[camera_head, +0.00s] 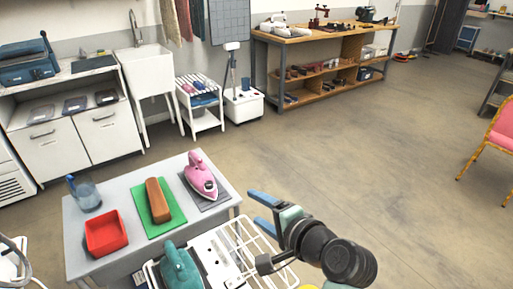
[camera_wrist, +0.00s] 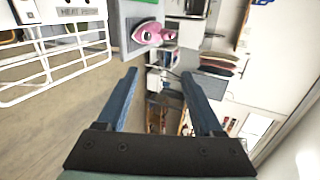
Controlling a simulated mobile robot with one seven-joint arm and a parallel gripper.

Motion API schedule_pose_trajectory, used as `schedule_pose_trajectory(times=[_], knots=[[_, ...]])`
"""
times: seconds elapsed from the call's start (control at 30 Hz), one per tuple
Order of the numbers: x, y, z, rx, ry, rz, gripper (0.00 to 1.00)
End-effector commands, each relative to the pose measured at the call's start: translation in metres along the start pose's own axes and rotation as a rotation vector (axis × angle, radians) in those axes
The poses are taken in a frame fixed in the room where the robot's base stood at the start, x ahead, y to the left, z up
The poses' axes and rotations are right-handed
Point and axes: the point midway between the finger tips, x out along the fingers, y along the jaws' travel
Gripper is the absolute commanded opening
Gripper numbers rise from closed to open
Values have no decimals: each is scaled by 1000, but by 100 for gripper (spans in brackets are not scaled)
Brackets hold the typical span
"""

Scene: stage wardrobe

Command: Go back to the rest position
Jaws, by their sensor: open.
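My gripper (camera_head: 262,205) is in the lower middle of the head view, to the right of the grey table (camera_head: 75,232). Its two blue fingers are apart, with nothing between them. In the wrist view my gripper (camera_wrist: 160,85) is also open and empty, and the view looks past the fingers across the room. The gripper is clear of the things on the table.
On the table are a pink iron (camera_head: 200,178), a green mat (camera_head: 172,212) with a brown block (camera_head: 157,200), a red tray (camera_head: 106,234) and a clear jug (camera_head: 88,197). A white wire rack (camera_head: 262,238) is beside my gripper. The floor right is open; a pink chair (camera_head: 503,128) stands far right.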

Motion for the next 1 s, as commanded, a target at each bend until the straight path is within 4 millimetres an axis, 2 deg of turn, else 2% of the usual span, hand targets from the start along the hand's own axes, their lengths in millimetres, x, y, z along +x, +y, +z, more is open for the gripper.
schedule_pose_trajectory(times=[0.03, 0.17, 0.2, 0.3, 0.37, 0.4, 0.47, 0.5, 0.6, 0.73, 0.83, 1.0], knots=[[-10, -45, -5, -162, 89, -44, 68], [-44, -138, -11, -522, 322, -143, 68], [-57, -166, -9, -621, 393, -172, 68], [-96, -230, 2, -846, 575, -246, 68], [-124, -266, 13, -968, 689, -288, 68], [-144, -288, 22, -1045, 768, -315, 68], [-174, -318, 37, -1148, 884, -354, 68], [-195, -336, 47, -1210, 963, -378, 68], [-243, -369, 74, -1332, 1143, -425, 68], [-290, -391, 101, -1426, 1321, -460, 68], [-309, -398, 112, -1459, 1397, -472, 68], [-317, -401, 117, -1473, 1431, -474, 68]])
